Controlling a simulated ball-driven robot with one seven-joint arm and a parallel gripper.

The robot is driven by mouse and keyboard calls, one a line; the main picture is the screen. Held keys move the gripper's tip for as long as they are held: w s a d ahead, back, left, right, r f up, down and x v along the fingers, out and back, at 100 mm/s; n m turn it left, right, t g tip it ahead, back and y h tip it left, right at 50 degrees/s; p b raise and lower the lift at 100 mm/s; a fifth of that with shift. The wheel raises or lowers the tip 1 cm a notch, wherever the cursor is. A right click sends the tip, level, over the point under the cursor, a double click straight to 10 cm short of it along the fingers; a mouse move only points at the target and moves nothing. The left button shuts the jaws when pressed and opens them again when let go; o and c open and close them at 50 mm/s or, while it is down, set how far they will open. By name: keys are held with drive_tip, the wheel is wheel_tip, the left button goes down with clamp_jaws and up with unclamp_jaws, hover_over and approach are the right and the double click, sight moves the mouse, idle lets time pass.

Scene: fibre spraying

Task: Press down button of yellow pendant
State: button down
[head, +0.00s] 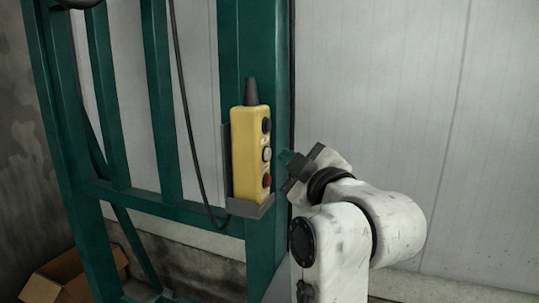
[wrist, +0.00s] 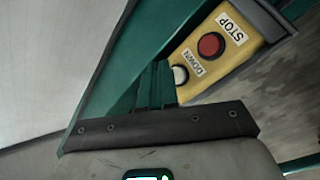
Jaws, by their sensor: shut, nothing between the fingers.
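The yellow pendant (head: 244,155) hangs upright in a grey holder on a green post. Its side carries a black button (head: 266,125) on top, a white button (head: 266,154) in the middle and a red button (head: 267,181) below. In the wrist view the pendant appears inverted, with the white button (wrist: 180,75) beside the DOWN label (wrist: 190,62) and the red button (wrist: 211,46) beside STOP. My gripper (head: 285,157) is shut and empty, its green fingertips (wrist: 157,66) just right of the pendant at about white-button height. Contact is not visible; the black button is hidden in the wrist view.
The green frame (head: 262,60) stands behind and left of the pendant. A black cable (head: 184,100) hangs to the left and loops under the holder (head: 250,208). A pale panel wall (head: 400,70) is behind. An open cardboard box (head: 65,280) lies at the lower left.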

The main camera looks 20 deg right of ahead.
drive_tip(key=shift+a, duration=0.1)
idle(0.6)
drive_tip(key=shift+w+a, duration=0.25)
